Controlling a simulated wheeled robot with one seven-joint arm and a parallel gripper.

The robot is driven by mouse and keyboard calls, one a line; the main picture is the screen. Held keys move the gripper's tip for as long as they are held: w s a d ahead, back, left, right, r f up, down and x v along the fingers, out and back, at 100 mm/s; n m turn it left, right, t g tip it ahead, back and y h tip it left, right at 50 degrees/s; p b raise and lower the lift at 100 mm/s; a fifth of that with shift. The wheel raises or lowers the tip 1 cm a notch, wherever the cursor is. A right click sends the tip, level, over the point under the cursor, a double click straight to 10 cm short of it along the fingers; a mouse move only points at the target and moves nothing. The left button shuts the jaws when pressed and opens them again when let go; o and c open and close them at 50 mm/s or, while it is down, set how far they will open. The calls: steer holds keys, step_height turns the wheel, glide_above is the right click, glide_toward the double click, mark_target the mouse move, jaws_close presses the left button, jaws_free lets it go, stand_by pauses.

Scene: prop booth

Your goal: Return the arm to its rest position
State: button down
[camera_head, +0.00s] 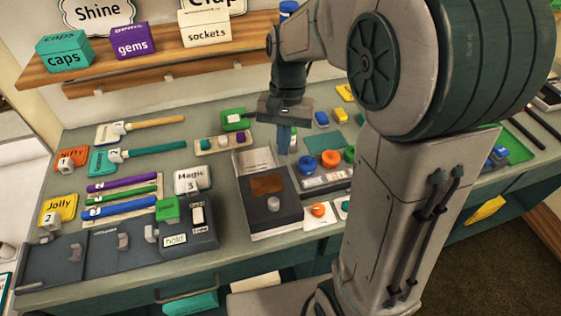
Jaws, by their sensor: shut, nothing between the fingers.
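My gripper (287,139) hangs pointing down over the grey-green counter (228,178), near its middle. Its fingers are close together with nothing visible between them. The fingertips are just behind the dark box with a brown panel (268,184) and left of an orange knob (308,164). I cannot tell how high they are above the counter. My arm is bent, with its large joints and column covering much of the right side of the view and part of the counter.
A shelf (150,68) at the back holds boxes marked caps (64,52), gems (132,41) and sockets (206,28). Coloured rods, including a purple one (124,184), and number tags lie at the left. Dark hook panels (90,256) line the front left edge.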

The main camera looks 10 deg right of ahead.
steer(key=shift+v, duration=0.85)
steer(key=s+d+n+t, duration=0.2)
steer(key=s+t, duration=0.1)
steer(key=s, duration=0.3)
steer(key=s+d+r+n+t+h, duration=0.1)
steer(key=s+d+n+t, duration=0.1)
steer(key=s, duration=0.4)
steer(key=shift+d+t, duration=0.2)
steer(key=shift+t, duration=0.3)
